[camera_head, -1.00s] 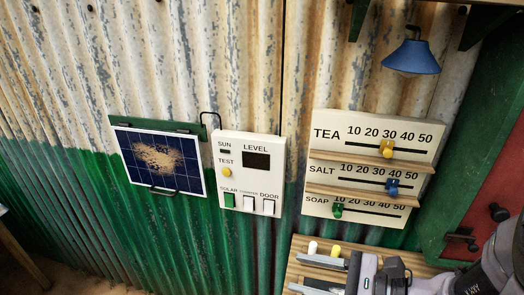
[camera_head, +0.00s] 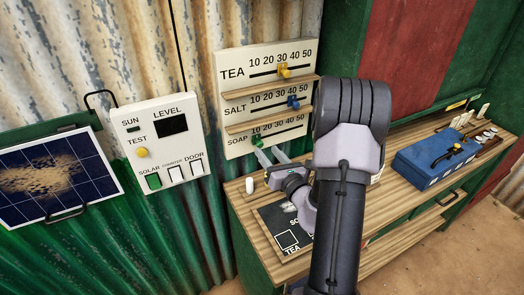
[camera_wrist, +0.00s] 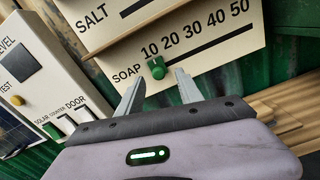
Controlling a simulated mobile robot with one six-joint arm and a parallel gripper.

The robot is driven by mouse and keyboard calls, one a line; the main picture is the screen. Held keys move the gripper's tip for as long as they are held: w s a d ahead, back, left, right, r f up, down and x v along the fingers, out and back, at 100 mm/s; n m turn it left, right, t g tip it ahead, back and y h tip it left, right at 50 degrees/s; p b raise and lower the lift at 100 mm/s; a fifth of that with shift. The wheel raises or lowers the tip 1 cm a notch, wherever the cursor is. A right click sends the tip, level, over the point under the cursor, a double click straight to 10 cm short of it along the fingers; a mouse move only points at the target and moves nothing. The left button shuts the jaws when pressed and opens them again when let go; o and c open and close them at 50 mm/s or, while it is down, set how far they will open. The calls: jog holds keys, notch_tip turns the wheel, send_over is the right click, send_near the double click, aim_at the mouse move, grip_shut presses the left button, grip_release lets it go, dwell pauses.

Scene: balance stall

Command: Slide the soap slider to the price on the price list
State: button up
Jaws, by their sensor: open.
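The green soap slider (camera_head: 256,140) sits at the left end of the soap track, at the 10 mark, on the white price board (camera_head: 232,62). It also shows in the wrist view (camera_wrist: 157,67). My gripper (camera_head: 268,153) is open and empty just in front of the soap row. In the wrist view my gripper's fingers (camera_wrist: 160,80) are spread below and to either side of the slider, with no visible contact. A dark board (camera_head: 270,215) on the counter shows TEA and part of another word; my arm hides much of it. I cannot read a soap price.
The yellow tea slider (camera_head: 284,71) is near 30 and the blue salt slider (camera_head: 293,101) near 40. Wooden ledges run between the rows. A switch panel (camera_head: 152,120) hangs to the left. A blue box (camera_head: 432,158) stands on the counter at right.

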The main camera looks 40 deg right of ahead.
aim_at(261, 145)
jog(key=x, duration=0.4)
jog(key=shift+a, duration=0.15)
grip_shut()
dwell(1.2)
